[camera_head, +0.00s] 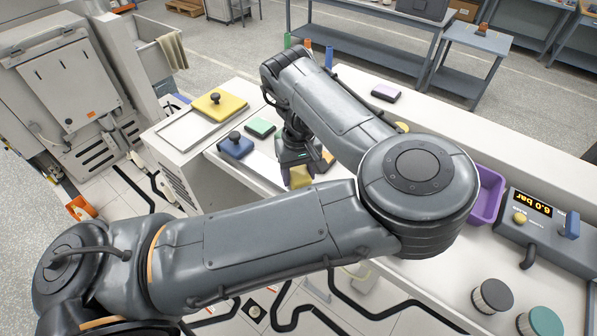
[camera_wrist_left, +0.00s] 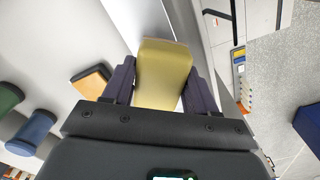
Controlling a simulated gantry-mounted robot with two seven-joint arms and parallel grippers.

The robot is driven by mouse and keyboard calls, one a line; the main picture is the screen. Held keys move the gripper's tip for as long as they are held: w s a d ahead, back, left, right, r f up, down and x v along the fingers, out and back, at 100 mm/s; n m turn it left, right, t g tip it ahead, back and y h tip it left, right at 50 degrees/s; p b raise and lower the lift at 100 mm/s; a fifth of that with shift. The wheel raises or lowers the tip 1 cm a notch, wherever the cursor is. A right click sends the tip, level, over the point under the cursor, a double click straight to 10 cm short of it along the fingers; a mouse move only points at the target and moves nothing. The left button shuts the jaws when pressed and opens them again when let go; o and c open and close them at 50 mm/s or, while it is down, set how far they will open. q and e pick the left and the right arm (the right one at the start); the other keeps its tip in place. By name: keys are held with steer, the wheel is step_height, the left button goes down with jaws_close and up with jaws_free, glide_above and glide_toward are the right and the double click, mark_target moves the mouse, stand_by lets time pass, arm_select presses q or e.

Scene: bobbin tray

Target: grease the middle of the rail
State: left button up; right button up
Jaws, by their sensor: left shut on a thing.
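My left gripper (camera_head: 298,172) points down over the front part of the bench. It is shut on a yellow block (camera_head: 300,180); in the left wrist view the same block (camera_wrist_left: 162,75) sits between the two dark fingers of my left gripper (camera_wrist_left: 160,85). My left arm hides much of the bench in the head view. My right gripper is not in view.
A purple bin (camera_head: 488,196) and a "6.0 bar" unit (camera_head: 548,232) stand right.

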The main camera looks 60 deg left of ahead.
mark_target(256, 160)
arm_select(q)
steer(key=shift+f, duration=0.25)
steer(key=shift+f+b, duration=0.75)
steer(key=shift+s+a+r, duration=0.1)
steer(key=shift+s+a, duration=0.3)
steer(key=shift+a, duration=0.45)
steer(key=shift+s+a, duration=0.4)
steer(key=shift+a, duration=0.45)
steer(key=shift+s+a+f, duration=0.1)
steer(key=shift+s+a, duration=0.4)
steer(key=shift+a, duration=0.55)
steer(key=shift+s+a+f, duration=0.1)
steer(key=shift+s+a, duration=0.35)
steer(key=shift+a, duration=0.55)
steer(key=shift+s+a, duration=0.5)
steer(key=shift+a, duration=0.55)
steer(key=shift+s+a, duration=0.45)
steer(key=shift+a, duration=0.4)
steer(key=shift+s+a, duration=0.45)
steer(key=shift+a, duration=0.4)
steer(key=shift+s+a, duration=0.1)
steer(key=shift+a, duration=0.2)
steer(key=shift+c, duration=0.7)
steer(key=shift+r, duration=0.1)
